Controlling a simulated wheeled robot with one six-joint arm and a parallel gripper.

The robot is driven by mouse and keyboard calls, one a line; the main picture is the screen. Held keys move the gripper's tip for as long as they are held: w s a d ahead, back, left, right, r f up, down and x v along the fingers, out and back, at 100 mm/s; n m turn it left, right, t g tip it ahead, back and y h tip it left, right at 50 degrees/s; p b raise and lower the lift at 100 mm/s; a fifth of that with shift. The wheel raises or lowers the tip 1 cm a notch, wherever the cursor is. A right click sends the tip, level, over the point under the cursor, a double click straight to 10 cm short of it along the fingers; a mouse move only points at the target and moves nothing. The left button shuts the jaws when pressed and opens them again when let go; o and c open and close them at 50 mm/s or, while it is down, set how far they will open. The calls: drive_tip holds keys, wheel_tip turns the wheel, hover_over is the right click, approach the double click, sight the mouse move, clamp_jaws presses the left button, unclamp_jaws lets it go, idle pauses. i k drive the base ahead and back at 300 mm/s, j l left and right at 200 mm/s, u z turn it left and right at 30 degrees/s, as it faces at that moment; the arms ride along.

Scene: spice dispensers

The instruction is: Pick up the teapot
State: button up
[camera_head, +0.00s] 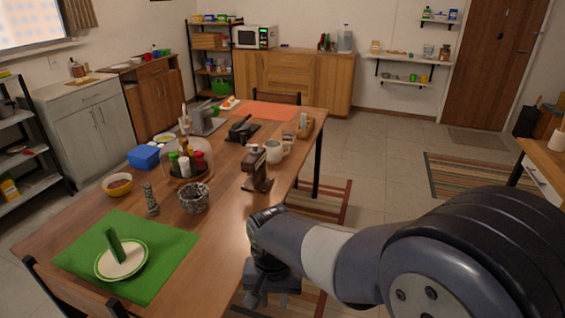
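A pale, rounded vessel with a side handle (273,151) stands upright on the wooden table's right side and looks like the teapot; it is small in view, so I cannot be sure. A brown and grey device (257,170) stands just in front of it and to its left. My gripper (266,296) hangs low at the table's right edge, nearer the camera and well apart from the vessel. Its dark fingers are small and partly hidden by my arm, so their opening is unclear. Nothing held shows.
The wooden table (228,222) carries a clear dome over several bottles (188,161), a dark woven pot (194,199), a blue box (144,157) and a green mat (160,262) with a plate. A chair (75,296) stands at the near left. Open floor (380,160) lies to the right.

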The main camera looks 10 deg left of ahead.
sight(274, 154)
drive_tip(key=i+l+u, duration=0.1)
drive_tip(key=i+l, duration=0.15)
drive_tip(key=i, duration=0.25)
drive_tip(key=i+l, duration=0.3)
drive_tip(key=i, duration=0.2)
drive_tip(key=i+l+u, duration=0.15)
drive_tip(key=i, duration=0.4)
drive_tip(key=i+u, duration=0.1)
drive_tip(key=i, duration=1.3)
drive_tip(key=j, duration=0.1)
